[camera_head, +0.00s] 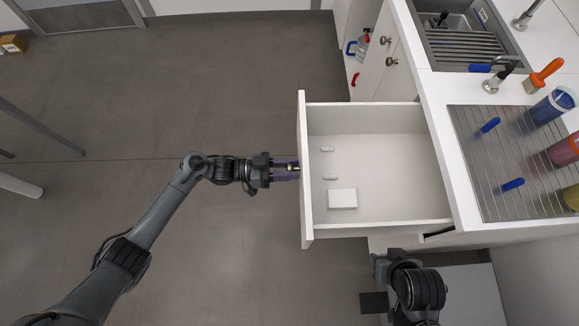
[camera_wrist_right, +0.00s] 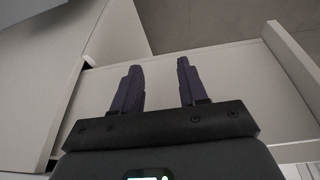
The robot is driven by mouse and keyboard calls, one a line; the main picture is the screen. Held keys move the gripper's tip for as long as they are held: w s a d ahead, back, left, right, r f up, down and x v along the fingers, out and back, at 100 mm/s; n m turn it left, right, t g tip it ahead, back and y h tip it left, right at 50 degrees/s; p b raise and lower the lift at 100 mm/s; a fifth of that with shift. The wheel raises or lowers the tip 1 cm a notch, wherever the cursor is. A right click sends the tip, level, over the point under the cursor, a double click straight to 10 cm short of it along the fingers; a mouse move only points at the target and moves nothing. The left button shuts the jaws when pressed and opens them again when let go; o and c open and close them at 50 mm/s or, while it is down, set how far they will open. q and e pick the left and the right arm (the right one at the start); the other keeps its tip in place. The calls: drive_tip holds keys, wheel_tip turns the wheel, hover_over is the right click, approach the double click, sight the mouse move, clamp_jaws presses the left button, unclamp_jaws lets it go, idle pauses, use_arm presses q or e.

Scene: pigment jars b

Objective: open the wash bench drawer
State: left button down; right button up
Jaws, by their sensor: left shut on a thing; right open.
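The wash bench drawer (camera_head: 380,118) is pulled well out from the bench in the head view. Its inside shows from above, and its white front panel (camera_head: 305,215) faces left. My left gripper (camera_head: 294,169) is at the outer side of that panel, near its middle, shut on the drawer handle. The handle is mostly hidden by the fingers. My right gripper is open and empty in the right wrist view (camera_wrist_right: 158,85), with pale cabinet panels beyond its fingers. In the head view, my right wrist is below the drawer at the bottom right, and its fingertips are not clear.
The drawer holds a white box (camera_head: 342,199) and two small white pieces (camera_head: 329,163). On the bench are a sink (camera_head: 460,35), a drying rack (camera_head: 500,190), several colored jars (camera_head: 553,105) and an orange-handled brush (camera_head: 543,75). The floor (camera_head: 200,90) left of the drawer is clear.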

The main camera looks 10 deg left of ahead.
use_arm(q)
drive_tip(key=c, duration=0.8)
unclamp_jaws()
drive_tip(key=shift+o, duration=0.2)
drive_tip(key=shift+a, duration=0.1)
drive_tip(key=v, duration=1)
drive_tip(key=shift+a, duration=0.3)
drive_tip(key=shift+s, duration=0.1)
